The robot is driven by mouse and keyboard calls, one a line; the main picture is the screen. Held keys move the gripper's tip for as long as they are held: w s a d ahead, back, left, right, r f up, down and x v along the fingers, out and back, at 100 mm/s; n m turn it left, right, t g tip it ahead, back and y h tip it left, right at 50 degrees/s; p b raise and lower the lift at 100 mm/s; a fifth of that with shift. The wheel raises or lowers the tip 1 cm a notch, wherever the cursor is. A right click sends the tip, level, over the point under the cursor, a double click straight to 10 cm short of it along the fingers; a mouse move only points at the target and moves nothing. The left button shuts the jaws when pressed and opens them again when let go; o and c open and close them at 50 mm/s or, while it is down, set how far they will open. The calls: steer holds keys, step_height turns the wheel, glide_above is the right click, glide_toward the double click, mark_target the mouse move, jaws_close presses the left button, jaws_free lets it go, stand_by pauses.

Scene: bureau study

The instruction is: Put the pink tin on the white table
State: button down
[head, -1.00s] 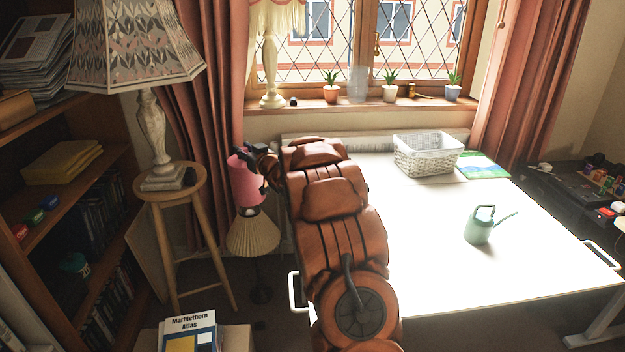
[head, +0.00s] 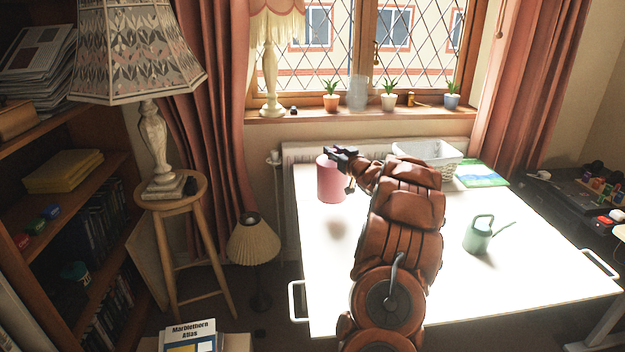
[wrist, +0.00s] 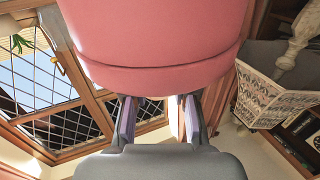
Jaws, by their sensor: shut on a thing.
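The pink tin (head: 331,181) is upright in my gripper (head: 343,156), over the left back part of the white table (head: 380,275). A soft shadow lies on the table below and in front of the tin, so it appears held above the surface. In the wrist view the pink tin (wrist: 160,35) fills the top of the picture. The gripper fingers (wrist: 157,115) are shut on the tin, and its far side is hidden.
A white basket (head: 440,160) stands at the back of the table, behind my arm. A green watering can (head: 478,236) stands on the right. A pleated lamp (head: 253,240) is left of the table. The table's left front is clear.

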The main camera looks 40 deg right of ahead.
steer(key=f+p+x, duration=0.1)
steer(key=p+x, duration=0.2)
steer(key=x, duration=1.2)
steer(key=shift+d+p, duration=0.35)
steer(key=shift+d, duration=0.1)
steer(key=shift+w+f, duration=0.1)
steer(key=shift+w, duration=0.1)
step_height(320, 180, down, 4)
steer(key=shift+r, duration=0.2)
steer(key=shift+f, duration=0.1)
steer(key=c, duration=0.9)
jaws_free()
